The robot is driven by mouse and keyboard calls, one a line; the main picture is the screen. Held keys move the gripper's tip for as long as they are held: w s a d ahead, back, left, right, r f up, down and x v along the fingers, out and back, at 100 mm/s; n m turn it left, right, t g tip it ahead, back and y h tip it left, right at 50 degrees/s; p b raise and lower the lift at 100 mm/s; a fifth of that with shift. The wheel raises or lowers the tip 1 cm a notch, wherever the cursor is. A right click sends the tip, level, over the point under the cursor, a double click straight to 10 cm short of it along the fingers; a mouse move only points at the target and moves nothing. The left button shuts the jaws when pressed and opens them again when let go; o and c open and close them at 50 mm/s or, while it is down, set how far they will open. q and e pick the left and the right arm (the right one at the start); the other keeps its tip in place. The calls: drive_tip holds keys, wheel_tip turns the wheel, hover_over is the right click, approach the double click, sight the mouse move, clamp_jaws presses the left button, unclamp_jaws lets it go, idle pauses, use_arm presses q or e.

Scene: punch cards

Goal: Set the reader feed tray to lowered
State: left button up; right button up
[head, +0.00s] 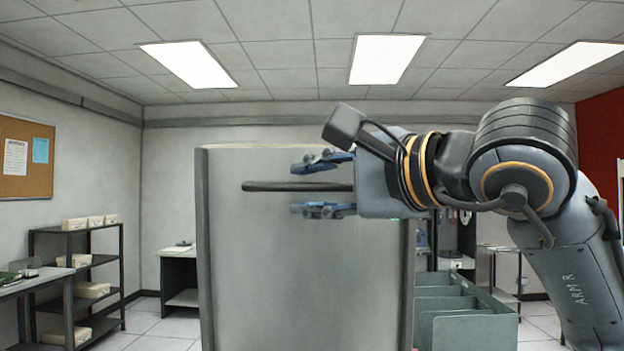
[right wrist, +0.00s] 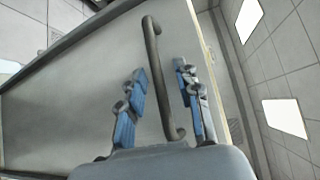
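A tall, upright grey panel (head: 300,270) stands in front of me. It may be the reader feed tray in a raised position, but I cannot tell for sure. A dark bar handle (head: 265,186) runs across its upper part. My right gripper (head: 310,188) comes in from the right with blue fingers apart, one above and one below the handle. In the right wrist view the handle (right wrist: 155,80) lies between the two spread fingers of the gripper (right wrist: 161,85), with visible gaps on both sides. My left gripper is not in view.
A dark shelf rack (head: 90,265) with several pale boxes stands at the left, beside a table edge (head: 30,286). A grey-green divided bin (head: 465,320) stands low at the right, under my right arm. Floor shows on both sides of the panel.

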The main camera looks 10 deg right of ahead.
sight(331, 173)
drive_tip(key=shift+c, duration=0.2)
clamp_jaws()
drive_tip(key=shift+m+g+h, duration=0.3)
drive_tip(key=shift+m, duration=0.1)
drive_tip(key=w+p, duration=0.1)
drive_tip(key=w, duration=0.1)
drive_tip(key=w+d+r+p, duration=0.1)
drive_tip(key=w, duration=0.1)
drive_tip(key=w+p, duration=0.1)
drive_tip(key=w, duration=0.1)
drive_tip(key=shift+d+r+p, duration=0.15)
drive_tip(key=shift+p, duration=0.25)
drive_tip(key=w+d+f+p, duration=0.2)
drive_tip(key=w+p, duration=0.3)
drive_tip(key=w, duration=0.6)
drive_tip(key=w+d+f+p, duration=0.2)
drive_tip(key=w+p, duration=0.4)
drive_tip(key=w, duration=0.6)
drive_tip(key=shift+w+d+f, duration=0.25)
drive_tip(key=shift+w+d, duration=0.05)
